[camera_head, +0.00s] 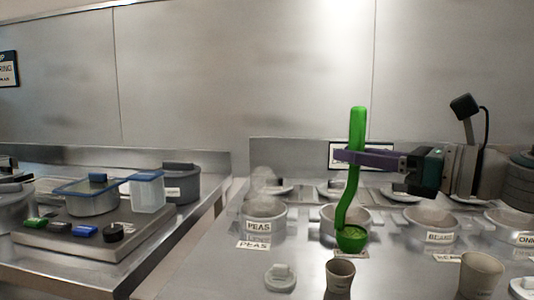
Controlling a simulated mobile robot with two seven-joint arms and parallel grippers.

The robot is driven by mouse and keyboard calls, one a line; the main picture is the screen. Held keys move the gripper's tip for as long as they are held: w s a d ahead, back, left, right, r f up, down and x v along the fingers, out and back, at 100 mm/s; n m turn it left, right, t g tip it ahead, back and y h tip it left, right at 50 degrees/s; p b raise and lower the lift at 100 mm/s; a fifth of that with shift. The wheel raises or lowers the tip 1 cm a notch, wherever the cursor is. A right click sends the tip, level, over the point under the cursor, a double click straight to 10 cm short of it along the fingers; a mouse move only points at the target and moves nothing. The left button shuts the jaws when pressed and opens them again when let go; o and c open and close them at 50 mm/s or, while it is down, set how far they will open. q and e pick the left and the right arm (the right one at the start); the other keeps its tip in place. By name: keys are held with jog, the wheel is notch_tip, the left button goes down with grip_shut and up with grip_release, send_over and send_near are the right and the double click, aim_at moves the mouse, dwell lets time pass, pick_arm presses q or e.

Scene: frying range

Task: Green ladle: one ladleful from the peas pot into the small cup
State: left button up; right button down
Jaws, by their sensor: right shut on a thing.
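My right gripper (352,157) has come in from the right and is shut on the upright handle of the green ladle (355,175). The ladle's bowl hangs in front of the second pot (330,224), with grainy green contents that look like peas. The peas pot (282,224), with a "PEAS" label, stands to the left of the ladle, with steam over it. A smaller cup (340,280) stands below and in front of the ladle bowl, apart from it. A larger cup (480,274) stands further right. My left gripper is out of view.
More pots stand to the right, one labelled "BEANS" (439,237). A round lid (281,278) lies on the counter left of the smaller cup. At left, a stove (70,238) carries lidded containers. The counter's left front is clear.

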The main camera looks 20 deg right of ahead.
jog(key=s+a+f+n+h+p, duration=0.1)
jog(key=s+a+f+n+p, duration=0.1)
jog(key=a+f+n, duration=0.3)
jog(key=s+a+f+n+h+p, duration=0.2)
jog(key=a+f+n, duration=0.4)
jog(key=a+n, duration=0.3)
jog(key=shift+s+a+f+n+g+p, duration=0.2)
jog(key=shift+a+n+g+p, duration=0.15)
jog(key=shift+n+p, duration=0.3)
dwell(0.9)
